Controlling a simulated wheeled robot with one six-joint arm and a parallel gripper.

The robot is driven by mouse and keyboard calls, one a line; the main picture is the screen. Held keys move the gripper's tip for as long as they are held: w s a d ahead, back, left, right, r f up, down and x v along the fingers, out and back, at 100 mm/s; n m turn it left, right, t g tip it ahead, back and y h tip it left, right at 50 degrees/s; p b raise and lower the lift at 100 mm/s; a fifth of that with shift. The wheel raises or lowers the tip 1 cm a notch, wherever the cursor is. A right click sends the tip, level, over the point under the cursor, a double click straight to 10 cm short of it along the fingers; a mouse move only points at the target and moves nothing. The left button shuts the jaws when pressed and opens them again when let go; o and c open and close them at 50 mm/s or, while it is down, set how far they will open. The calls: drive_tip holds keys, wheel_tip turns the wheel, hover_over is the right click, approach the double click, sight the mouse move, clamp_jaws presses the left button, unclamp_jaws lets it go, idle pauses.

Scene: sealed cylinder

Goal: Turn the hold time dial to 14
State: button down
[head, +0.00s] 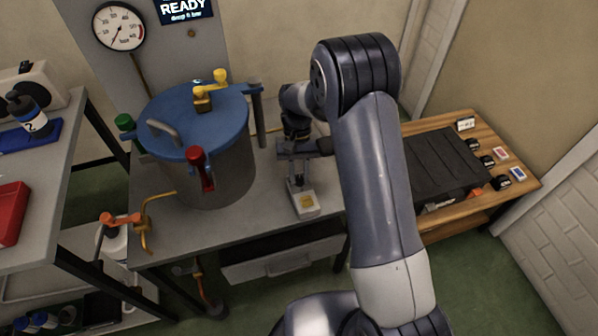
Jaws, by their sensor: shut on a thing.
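My gripper (296,183) points down at a small pale box (305,203) on the grey bench, to the right of the large cylinder. The fingers are shut on a small part at the back of this box, which I take to be the hold time dial. The fingers hide most of it, and no number or pointer on it can be read. The box has a yellow mark on its front part. A display (184,8) on the back panel reads READY, with small text below it.
The grey cylinder (213,180) with a blue lid (200,120), yellow handle and red clamp stands close left of my gripper. A round gauge (119,27) hangs behind. A wooden table (521,184) with black items stands right. Bare bench (240,228) lies in front.

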idle(0.3)
drive_tip(key=c, duration=1.2)
unclamp_jaws()
drive_tip(key=shift+c, duration=0.2)
